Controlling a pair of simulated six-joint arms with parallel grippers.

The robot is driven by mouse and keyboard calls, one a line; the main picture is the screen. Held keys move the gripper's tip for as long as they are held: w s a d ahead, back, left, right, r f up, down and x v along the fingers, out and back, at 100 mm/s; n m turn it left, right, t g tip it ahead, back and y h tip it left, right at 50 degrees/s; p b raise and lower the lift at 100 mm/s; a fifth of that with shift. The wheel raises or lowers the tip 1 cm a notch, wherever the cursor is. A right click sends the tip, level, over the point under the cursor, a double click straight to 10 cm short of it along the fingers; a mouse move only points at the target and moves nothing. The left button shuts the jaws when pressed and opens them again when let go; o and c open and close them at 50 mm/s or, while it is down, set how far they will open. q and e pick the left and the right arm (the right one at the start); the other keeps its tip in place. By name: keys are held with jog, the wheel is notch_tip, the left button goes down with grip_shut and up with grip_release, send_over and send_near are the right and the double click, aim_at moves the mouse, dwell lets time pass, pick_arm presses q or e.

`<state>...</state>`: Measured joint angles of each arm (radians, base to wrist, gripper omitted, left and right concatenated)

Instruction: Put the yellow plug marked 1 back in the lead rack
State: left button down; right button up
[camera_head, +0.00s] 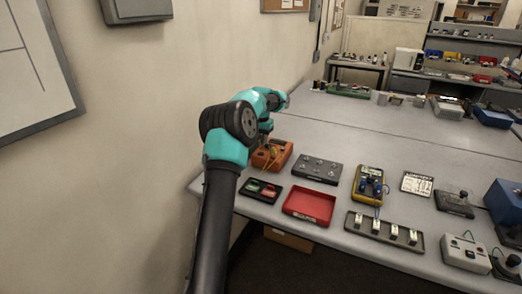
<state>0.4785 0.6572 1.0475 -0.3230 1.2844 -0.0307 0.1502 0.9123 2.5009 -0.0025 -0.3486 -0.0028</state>
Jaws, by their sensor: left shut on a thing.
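My left gripper (266,143) reaches down over an orange box (286,147) near the left end of the table. It is shut on what looks like the yellow plug, whose yellow lead (274,153) loops on top of the box. The plug itself is mostly hidden and its mark is too small to read. I cannot tell whether the plug touches the box. I cannot tell for sure which thing is the lead rack. My right gripper is not in view.
A grey plate with several knobs (334,179), a red tray (308,220), a small black tray (246,193), a yellow meter (361,174) and a black rack with several white pieces (351,228) stand nearby. A wall stands left.

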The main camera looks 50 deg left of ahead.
pick_arm(q)
jog(key=shift+r, duration=0.65)
